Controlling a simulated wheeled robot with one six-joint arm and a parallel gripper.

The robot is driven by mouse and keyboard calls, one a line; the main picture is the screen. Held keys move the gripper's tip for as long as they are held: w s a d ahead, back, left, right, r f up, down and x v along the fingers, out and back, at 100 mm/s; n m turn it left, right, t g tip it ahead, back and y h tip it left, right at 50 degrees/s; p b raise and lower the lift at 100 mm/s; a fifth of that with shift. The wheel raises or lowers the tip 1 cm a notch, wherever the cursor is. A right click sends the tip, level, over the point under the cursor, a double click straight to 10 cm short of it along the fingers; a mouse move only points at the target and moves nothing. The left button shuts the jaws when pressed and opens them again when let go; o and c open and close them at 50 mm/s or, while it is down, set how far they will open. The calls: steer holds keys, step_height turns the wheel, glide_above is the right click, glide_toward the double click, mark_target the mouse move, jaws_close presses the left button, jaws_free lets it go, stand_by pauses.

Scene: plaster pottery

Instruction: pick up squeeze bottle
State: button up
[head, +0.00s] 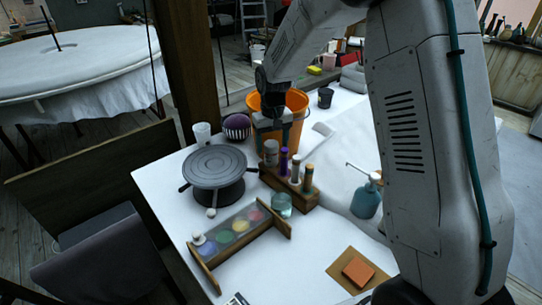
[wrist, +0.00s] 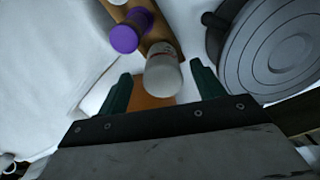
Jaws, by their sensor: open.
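Several upright bottles stand in a wooden rack in the middle of the white table. The pale grey-white one (head: 271,153) is at the rack's far end, next to a purple-topped one (head: 284,160). I cannot tell for sure which is the squeeze bottle. My gripper (head: 274,130) is open, pointing down just above and behind the pale bottle. In the wrist view the pale bottle (wrist: 163,76) shows between my two dark green fingers (wrist: 162,75), with no visible grip on it. The purple top (wrist: 125,38) lies up and left of it.
A grey turntable (head: 214,165) stands left of the rack, and an orange bucket (head: 297,103) is behind my gripper. A wooden paint-pot rack (head: 212,259), a glass jar (head: 281,205) and a teal pump bottle (head: 366,200) stand nearby.

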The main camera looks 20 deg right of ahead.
mark_target(271, 156)
steer(key=f, duration=0.6)
steer(key=shift+w+a, duration=0.1)
steer(key=shift+w, duration=0.1)
steer(key=shift+r, duration=0.1)
steer(key=c, duration=0.7)
